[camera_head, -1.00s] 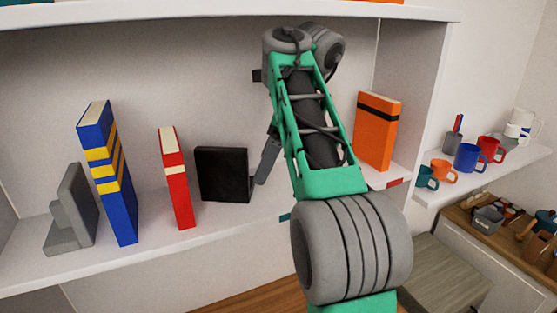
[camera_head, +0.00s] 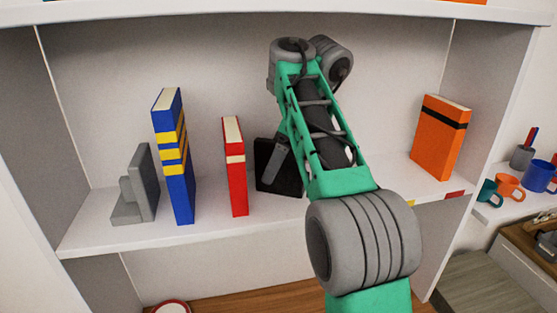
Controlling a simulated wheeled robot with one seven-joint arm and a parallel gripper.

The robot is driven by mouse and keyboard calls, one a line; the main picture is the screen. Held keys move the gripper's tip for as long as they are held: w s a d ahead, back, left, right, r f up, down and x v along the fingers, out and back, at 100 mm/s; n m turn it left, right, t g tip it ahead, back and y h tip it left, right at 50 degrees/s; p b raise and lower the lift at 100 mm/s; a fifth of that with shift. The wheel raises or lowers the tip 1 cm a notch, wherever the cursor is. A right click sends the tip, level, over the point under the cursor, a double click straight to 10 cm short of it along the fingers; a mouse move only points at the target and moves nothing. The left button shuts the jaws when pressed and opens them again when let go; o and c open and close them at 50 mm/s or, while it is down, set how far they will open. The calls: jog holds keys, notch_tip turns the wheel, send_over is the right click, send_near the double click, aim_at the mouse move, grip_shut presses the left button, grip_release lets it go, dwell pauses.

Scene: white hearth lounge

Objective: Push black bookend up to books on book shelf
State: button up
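The black bookend (camera_head: 291,181) stands on the white shelf (camera_head: 215,226), just right of the red book (camera_head: 234,178), with a small gap between them. The red book stands upright, and a taller blue book with yellow bands (camera_head: 176,190) stands apart to its left. My gripper (camera_head: 271,162) shows as a grey finger that overlaps the bookend's face in the picture. I cannot tell whether it touches the bookend. My arm hides the rest of the gripper and the bookend's right side.
A grey bookend (camera_head: 147,185) stands left of the blue book. An orange book (camera_head: 437,140) stands at the shelf's right end near the side wall. Coloured mugs (camera_head: 507,187) stand on a lower shelf at the right. Bare shelf lies between the blue and red books.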

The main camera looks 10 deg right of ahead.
grip_shut()
dwell(0.7)
jog(key=m+b, duration=0.1)
jog(key=m, duration=0.1)
jog(key=shift+f+m+t+h, duration=0.1)
jog(key=shift+m+t+h, duration=0.2)
jog(key=shift+t, duration=0.1)
jog(key=m+t+h+b, duration=0.1)
jog(key=m, duration=0.3)
jog(key=shift+a+b, duration=0.1)
jog(key=shift+b, duration=0.2)
jog(key=shift+m+h, duration=0.5)
jog(key=shift+m, duration=0.4)
jog(key=m, duration=0.1)
jog(key=m+h, duration=0.1)
jog(key=m, duration=0.1)
jog(key=shift+r, duration=0.35)
jog(key=shift+f+m, duration=0.1)
jog(key=shift+m, duration=0.2)
